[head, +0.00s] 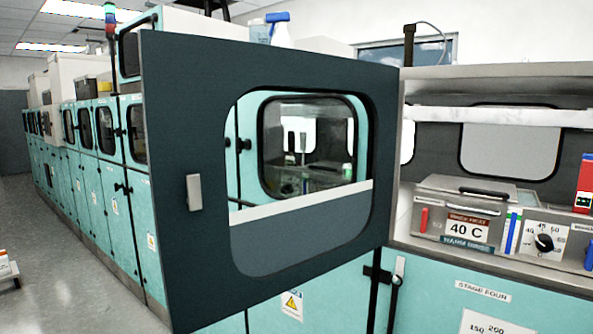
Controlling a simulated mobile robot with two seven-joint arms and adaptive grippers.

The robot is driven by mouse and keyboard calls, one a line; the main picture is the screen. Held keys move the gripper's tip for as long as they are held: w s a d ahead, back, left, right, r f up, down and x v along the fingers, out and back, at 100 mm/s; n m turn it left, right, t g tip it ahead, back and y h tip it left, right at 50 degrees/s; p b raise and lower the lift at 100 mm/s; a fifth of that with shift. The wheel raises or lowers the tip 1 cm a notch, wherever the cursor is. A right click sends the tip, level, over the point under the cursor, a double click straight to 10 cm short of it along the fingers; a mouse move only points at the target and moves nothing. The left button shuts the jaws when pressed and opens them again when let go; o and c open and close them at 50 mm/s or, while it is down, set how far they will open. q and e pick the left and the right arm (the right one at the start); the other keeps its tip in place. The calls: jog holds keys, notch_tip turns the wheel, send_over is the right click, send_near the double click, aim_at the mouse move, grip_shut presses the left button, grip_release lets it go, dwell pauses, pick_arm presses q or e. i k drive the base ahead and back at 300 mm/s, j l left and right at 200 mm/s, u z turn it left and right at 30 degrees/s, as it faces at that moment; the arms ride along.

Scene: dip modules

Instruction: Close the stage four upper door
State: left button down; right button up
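The stage four upper door (185,140) is a dark grey panel with a large rounded window. It stands swung open toward me, with its hinge side at the right beside the open stage four bay (480,160). A small light grey handle (194,192) sits on the door's left side. Through the window I see the teal machine behind and a pale strip across the lower part. The "STAGE FOUR" label (483,290) is on the teal lower panel at the right. Neither of my grippers shows in the head view.
Inside the bay are a metal box with a "40 C" sign (467,228) and a black dial (544,242). A line of teal cabinets (90,190) recedes to the left. The grey floor (60,270) on the left is mostly free.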

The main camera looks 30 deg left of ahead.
aim_at(217, 264)
jog(key=j+z, duration=0.2)
jog(key=j, duration=0.3)
jog(key=k+j+z, duration=0.15)
jog(key=j, duration=0.3)
jog(key=j+z, duration=0.35)
jog(key=j, duration=0.6)
jog(key=j+z, duration=0.25)
jog(key=j, duration=0.4)
jog(key=j+z, duration=0.3)
jog(key=j, duration=0.4)
